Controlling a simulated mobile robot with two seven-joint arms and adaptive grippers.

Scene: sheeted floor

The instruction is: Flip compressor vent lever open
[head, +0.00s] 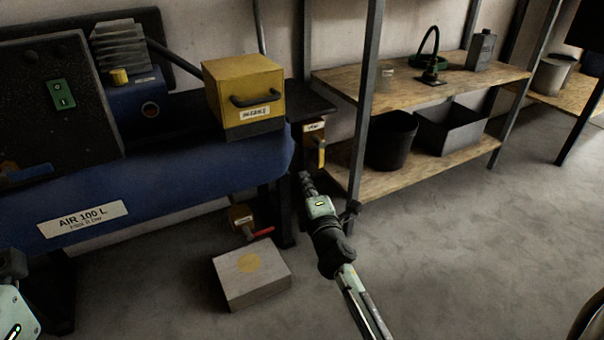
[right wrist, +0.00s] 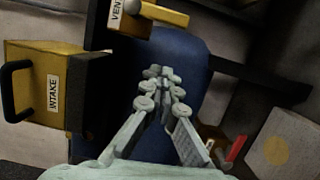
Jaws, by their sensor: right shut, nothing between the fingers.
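The vent valve (head: 314,128) is a small box with a white label, at the right end of the blue tank. Its yellow lever (head: 322,154) points down in the head view. In the right wrist view the lever (right wrist: 165,15) extends right from beside the VENT label (right wrist: 115,12). My right gripper (head: 304,176) is shut and empty, below and slightly left of the lever, apart from it. Its closed fingertips (right wrist: 160,72) also show in the right wrist view. Part of my left arm shows at the lower left edge; its fingers are out of frame.
A yellow intake box (head: 242,88) with a black handle sits above the blue tank (head: 190,168). A red-handled valve (head: 258,233) is low, behind a grey block (head: 251,275) on the floor. A shelf unit (head: 345,85) stands close right. Floor at right is clear.

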